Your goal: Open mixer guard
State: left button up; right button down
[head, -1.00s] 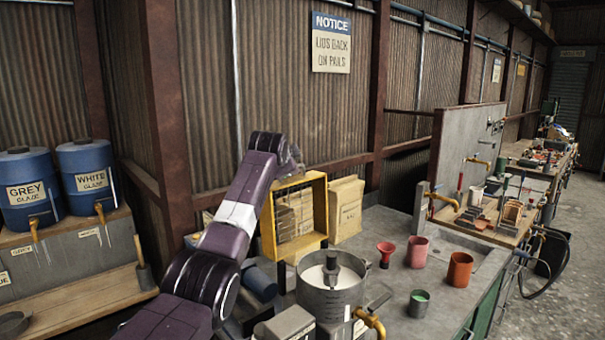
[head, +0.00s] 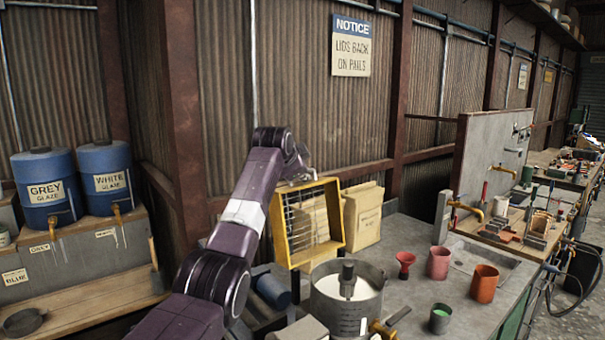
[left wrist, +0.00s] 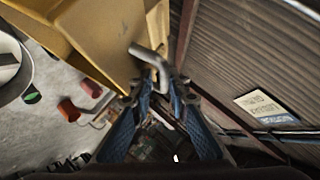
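The mixer guard (head: 337,216) is a yellow frame with a wire grid, standing raised and tilted behind the grey mixer bowl (head: 325,303). The bowl's top is uncovered and shows pale contents and a central shaft. My left gripper (head: 302,168) is at the guard's upper edge, small and partly hidden in the head view. In the left wrist view the yellow guard (left wrist: 90,35) fills the upper left. A bent grey handle (left wrist: 150,60) on it reaches between the tips of my left gripper (left wrist: 160,98). The blue-padded fingers stand apart, with a gap showing between them. My right gripper is out of view.
Red funnel (head: 405,264), pink cup (head: 438,263), orange cup (head: 484,283) and green-filled cup (head: 440,318) stand right of the bowl. Paper sacks (head: 363,217) stand behind the guard. Blue glaze barrels (head: 105,178) are at left, and the corrugated wall is close behind.

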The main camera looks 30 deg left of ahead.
pick_arm(q)
jog(key=shift+v, duration=0.8)
jog(key=v, duration=1)
jog(key=shift+s, duration=0.2)
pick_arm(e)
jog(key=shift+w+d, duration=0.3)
